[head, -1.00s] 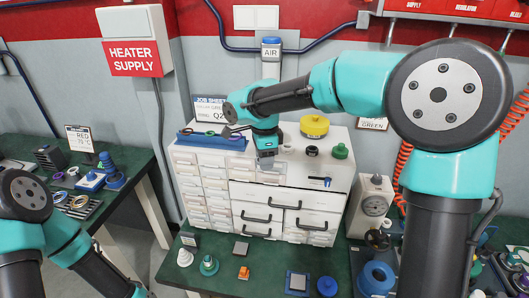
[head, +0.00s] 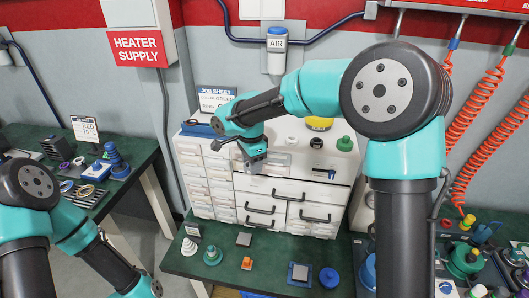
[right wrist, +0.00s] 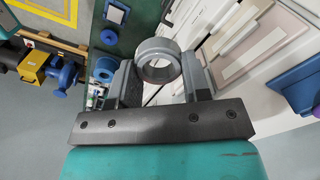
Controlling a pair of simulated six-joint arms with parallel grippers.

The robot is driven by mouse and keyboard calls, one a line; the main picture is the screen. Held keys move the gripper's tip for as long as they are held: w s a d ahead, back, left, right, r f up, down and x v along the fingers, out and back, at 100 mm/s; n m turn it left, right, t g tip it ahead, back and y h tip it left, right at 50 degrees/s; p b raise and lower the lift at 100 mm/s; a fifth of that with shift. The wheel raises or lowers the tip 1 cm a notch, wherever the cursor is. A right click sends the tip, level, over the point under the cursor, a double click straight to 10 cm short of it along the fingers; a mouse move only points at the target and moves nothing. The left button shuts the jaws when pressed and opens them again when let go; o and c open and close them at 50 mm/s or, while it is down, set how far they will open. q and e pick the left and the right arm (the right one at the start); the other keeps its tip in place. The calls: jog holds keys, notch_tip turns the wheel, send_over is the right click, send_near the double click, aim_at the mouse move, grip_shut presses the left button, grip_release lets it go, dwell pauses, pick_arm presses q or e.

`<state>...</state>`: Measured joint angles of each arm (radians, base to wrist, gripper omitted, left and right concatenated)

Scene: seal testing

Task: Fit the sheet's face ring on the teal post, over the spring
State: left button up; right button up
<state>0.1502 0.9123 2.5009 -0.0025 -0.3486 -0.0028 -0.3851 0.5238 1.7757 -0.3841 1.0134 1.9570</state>
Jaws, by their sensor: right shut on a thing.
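My right gripper (head: 255,166) is in front of the white drawer cabinet, pointing down, above the bench. In the right wrist view its fingers (right wrist: 160,90) are shut on a grey ring (right wrist: 142,51), whose round hole faces the camera. The ring is not clear in the head view. A small teal post (head: 213,255) with a wide base stands on the green bench mat, left of centre, below and left of the gripper. A spring on it is too small to make out. My left gripper is outside the picture.
A white cone-shaped part (head: 189,247) stands left of the post. A grey square (head: 244,239), an orange part (head: 247,263), a blue-edged plate (head: 300,274) and a blue disc (head: 329,278) lie to its right. The white cabinet (head: 205,170) stands behind them.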

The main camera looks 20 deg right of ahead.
jog(key=a+f+n, duration=0.5)
jog(key=a+f, duration=0.1)
jog(key=f, duration=0.4)
jog(key=a+f+n, duration=0.5)
jog(key=a+f, duration=0.1)
jog(key=f, duration=0.4)
jog(key=a+f+n, duration=0.4)
jog(key=a+f, duration=0.2)
jog(key=f, duration=0.4)
jog(key=shift+s+f+n, duration=0.2)
jog(key=shift+f+n, duration=0.05)
jog(key=shift+n, duration=0.15)
jog(key=shift+f, duration=2.1)
jog(key=shift+f, duration=0.55)
jog(key=o, duration=1)
jog(key=shift+r, duration=0.1)
